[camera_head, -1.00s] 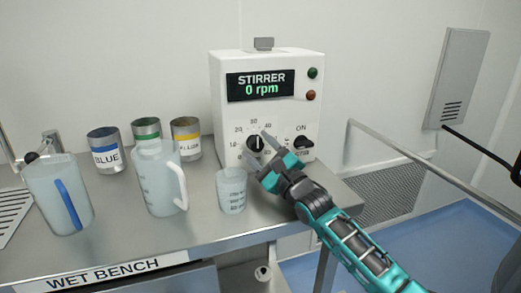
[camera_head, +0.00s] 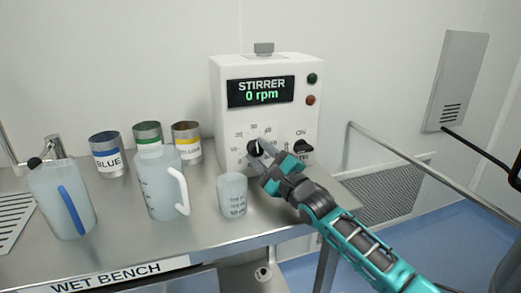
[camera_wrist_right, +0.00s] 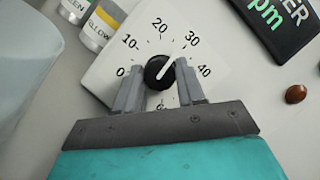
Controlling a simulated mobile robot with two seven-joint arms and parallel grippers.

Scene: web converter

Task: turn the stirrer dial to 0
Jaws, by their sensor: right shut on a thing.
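The white stirrer box (camera_head: 290,120) stands on the wet bench, its display (camera_head: 261,91) reading "STIRRER 0 rpm". Its round black dial (camera_head: 253,147) is low on the front. In the right wrist view the dial (camera_wrist_right: 158,73) has a white pointer line aimed up and right, toward the 30 mark. My right gripper (camera_head: 261,151) is at the dial, and in the wrist view its grey fingers (camera_wrist_right: 160,85) stand on both sides of it, shut on it. They hide part of the dial's lower edge and scale. My left gripper is not in view.
A black ON switch (camera_head: 303,146) sits right of the dial, close to my gripper. A small beaker (camera_head: 232,196) stands just in front. A jug (camera_head: 160,185), another jug (camera_head: 62,200) and labelled cans (camera_head: 106,155) are to the left. A rail (camera_head: 430,178) runs at right.

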